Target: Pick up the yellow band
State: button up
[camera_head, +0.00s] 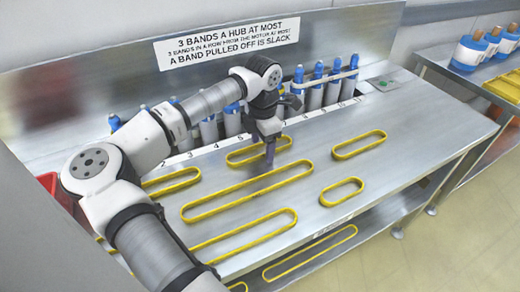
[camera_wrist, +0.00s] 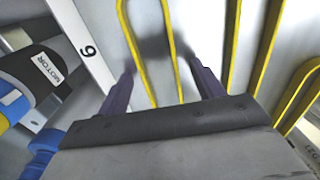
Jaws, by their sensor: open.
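Several yellow bands lie flat on the steel table as long closed loops. One yellow band (camera_head: 240,159) lies under my gripper (camera_head: 270,150) in the head view, partly hidden by the fingers. In the wrist view, my gripper (camera_wrist: 160,75) is open, with its two purple fingers on either side of a yellow band (camera_wrist: 128,35), whose two long sides run between them. Nothing is gripped. I cannot tell whether the fingertips touch the table. A longer yellow band (camera_head: 205,210) lies just in front, and shows at the right in the wrist view (camera_wrist: 232,50).
More yellow bands lie at right (camera_head: 358,153), front right (camera_head: 342,204) and front (camera_head: 245,236). Blue-topped grey hubs (camera_head: 315,95) stand along the back, with a pale band around some. A numbered strip (camera_wrist: 82,45) runs before them. The table's right end is clear.

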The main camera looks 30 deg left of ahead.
jog(key=c, duration=1.1)
jog(key=shift+o, duration=0.2)
jog(key=shift+r, duration=0.1)
notch_tip(320, 180, up, 28)
jog(key=p, duration=1.6)
